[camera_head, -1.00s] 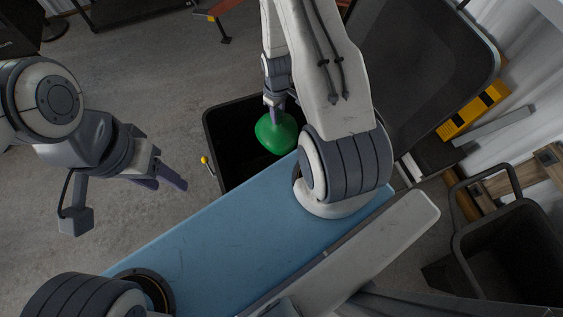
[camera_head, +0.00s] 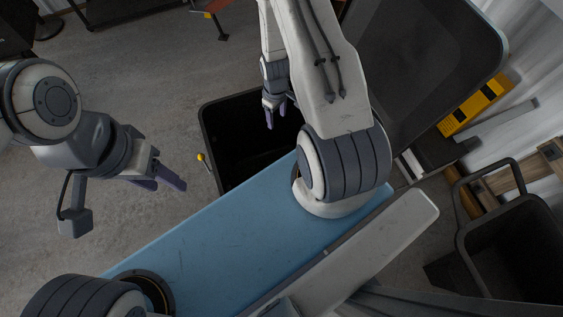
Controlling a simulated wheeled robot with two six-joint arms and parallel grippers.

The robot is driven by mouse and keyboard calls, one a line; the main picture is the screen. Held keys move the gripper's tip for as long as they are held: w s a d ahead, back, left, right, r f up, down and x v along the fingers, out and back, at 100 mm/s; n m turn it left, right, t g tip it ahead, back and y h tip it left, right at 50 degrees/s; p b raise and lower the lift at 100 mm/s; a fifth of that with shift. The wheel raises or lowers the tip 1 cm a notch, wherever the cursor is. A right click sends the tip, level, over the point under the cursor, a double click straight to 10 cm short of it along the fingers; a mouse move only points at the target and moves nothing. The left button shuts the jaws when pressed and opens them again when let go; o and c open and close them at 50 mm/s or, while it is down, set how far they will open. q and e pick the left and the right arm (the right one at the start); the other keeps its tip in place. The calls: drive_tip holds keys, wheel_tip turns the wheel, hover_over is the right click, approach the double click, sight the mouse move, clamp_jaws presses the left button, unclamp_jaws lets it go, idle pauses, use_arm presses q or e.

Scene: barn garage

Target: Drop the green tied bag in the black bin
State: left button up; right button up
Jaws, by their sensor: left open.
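The black bin (camera_head: 228,132) stands open on the floor in the head view, beyond my blue base. Its inside is dark and partly hidden by my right arm and the base edge. My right gripper (camera_head: 275,120) is over the bin opening with its fingers apart and nothing between them. The green tied bag is not visible now. My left gripper (camera_head: 168,178) is open and empty, to the left of the bin and apart from it.
The bin's large dark lid (camera_head: 425,70) stands raised at the upper right. Another dark bin (camera_head: 515,245) is at the lower right. A yellow-and-black item (camera_head: 474,106) lies near the right wall. The grey floor at left is mostly clear.

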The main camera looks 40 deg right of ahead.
drive_tip(key=shift+r, duration=0.1)
wheel_tip(320, 180, up, 10)
drive_tip(key=b, duration=0.2)
drive_tip(key=shift+r, duration=0.15)
idle(0.5)
